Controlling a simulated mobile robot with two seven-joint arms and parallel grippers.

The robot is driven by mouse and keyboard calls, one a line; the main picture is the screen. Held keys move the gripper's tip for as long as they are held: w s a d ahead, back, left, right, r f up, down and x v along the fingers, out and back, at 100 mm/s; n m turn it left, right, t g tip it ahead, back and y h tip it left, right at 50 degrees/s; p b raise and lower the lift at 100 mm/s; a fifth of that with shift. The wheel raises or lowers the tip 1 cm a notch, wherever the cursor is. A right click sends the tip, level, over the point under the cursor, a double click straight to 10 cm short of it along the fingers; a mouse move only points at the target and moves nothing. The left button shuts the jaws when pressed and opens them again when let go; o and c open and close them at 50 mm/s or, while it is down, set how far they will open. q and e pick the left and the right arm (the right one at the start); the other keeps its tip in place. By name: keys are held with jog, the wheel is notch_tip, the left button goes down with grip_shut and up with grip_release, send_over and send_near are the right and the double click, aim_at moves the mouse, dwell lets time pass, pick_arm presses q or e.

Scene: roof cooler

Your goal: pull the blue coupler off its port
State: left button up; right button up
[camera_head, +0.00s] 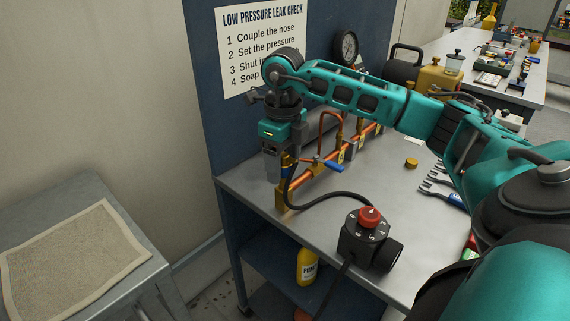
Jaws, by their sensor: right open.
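My right gripper (273,172) reaches down at the left end of the copper pipe manifold (318,175) on the grey bench. Its jaws are open. The blue coupler (285,161) shows as a small blue patch right beside the fingers, partly hidden by them. I cannot tell whether the fingers touch it or stand around it. A black hose (322,202) curves from the coupler's area to a black regulator with a red knob (369,217). The port under the coupler is hidden. My left gripper is out of view.
A blue lever (333,166) sticks out from the manifold. A brass cap (411,162) and brushes (440,187) lie to the right. A pressure gauge (346,47) and a sign (264,45) are behind. A side cabinet with a mat (72,257) stands left. The bench front is partly clear.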

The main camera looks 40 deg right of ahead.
aim_at(284, 154)
jog(key=shift+c, duration=0.2)
dwell(0.6)
grip_shut()
dwell(0.5)
jog(key=shift+r, duration=0.2)
jog(key=shift+r+p, duration=2.55)
jog(key=shift+r, duration=0.3)
